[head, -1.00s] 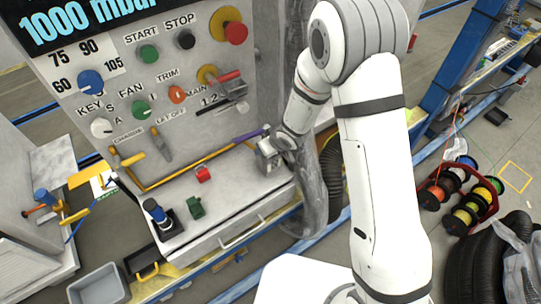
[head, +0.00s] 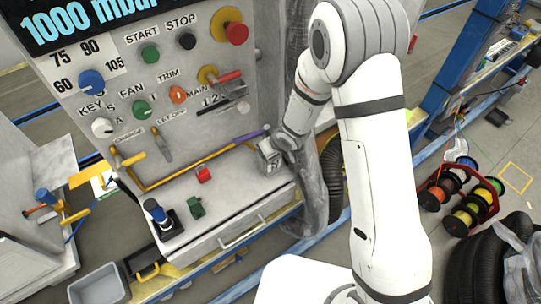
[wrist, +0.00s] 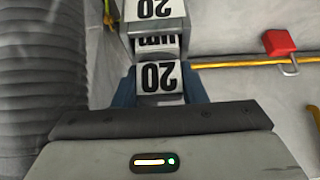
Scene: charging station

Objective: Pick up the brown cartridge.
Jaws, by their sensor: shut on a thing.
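My gripper (head: 268,160) is low over the right end of the light grey ledge, in front of the control panel, and it also shows in the wrist view (wrist: 158,45). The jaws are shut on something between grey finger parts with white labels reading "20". I cannot pick out a brown cartridge anywhere in either view. I cannot tell whether the gripper touches the ledge.
A red padlock-like block (head: 203,174), a green block (head: 195,207) and a blue-topped black piece (head: 157,215) are on the ledge (head: 228,205). A yellow rod (head: 185,168) runs along its back. A dark ribbed hose (head: 331,165) is close right of my gripper.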

